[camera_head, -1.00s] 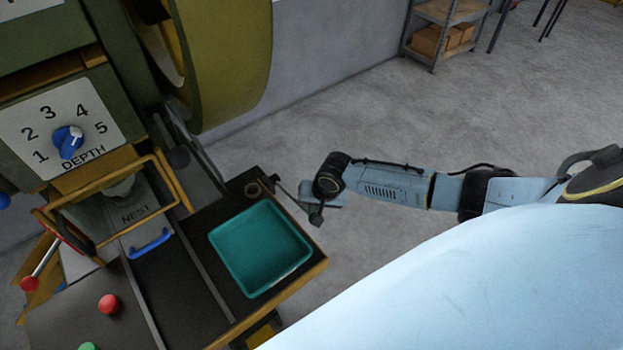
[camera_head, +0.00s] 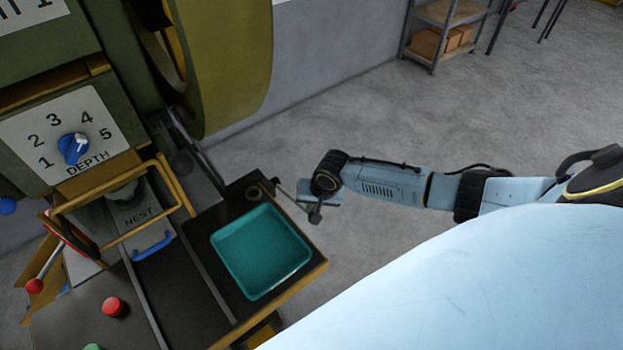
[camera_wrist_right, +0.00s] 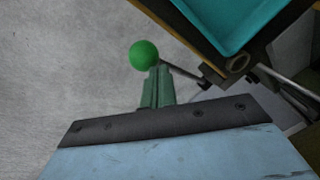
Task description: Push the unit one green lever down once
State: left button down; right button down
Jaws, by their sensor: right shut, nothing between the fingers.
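The green lever's ball knob (camera_wrist_right: 143,55) shows in the right wrist view, just beyond the fingertips. Its thin rod (camera_wrist_right: 180,72) runs right to a pivot beside the teal tray. In the head view the rod (camera_head: 290,196) reaches out from the table's right corner, and the green knob is hidden there by my gripper. My right gripper (camera_head: 316,213) is at the rod's outer end. Its shut fingers (camera_wrist_right: 157,86) look dark green in the wrist view, close to the knob; I cannot tell whether they touch. My left gripper is not in view.
A teal tray (camera_head: 219,255) sits on the dark table beside the lever. The machine with its depth dial (camera_head: 73,148), yellow guard bar (camera_head: 108,203) and red button (camera_head: 113,307) stands left. Grey floor (camera_head: 420,130) lies open beyond my right arm.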

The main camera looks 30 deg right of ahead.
jog(key=shift+w+r+p, duration=0.35)
jog(key=shift+r+p, duration=0.35)
jog(key=shift+r, duration=0.2)
jog(key=shift+w+r+p, duration=0.35)
jog(key=shift+r+p, duration=0.3)
jog(key=shift+r, duration=0.2)
jog(key=shift+r, duration=0.1)
jog(key=r+p, duration=0.1)
jog(key=w+r+p, duration=0.1)
jog(key=r, duration=0.1)
jog(key=r+p, duration=0.1)
jog(key=p, duration=0.1)
jog(key=shift+w+a+r, duration=0.1)
jog(key=shift+w+r, duration=0.15)
jog(key=shift+w, duration=0.1)
jog(key=shift+a, duration=0.1)
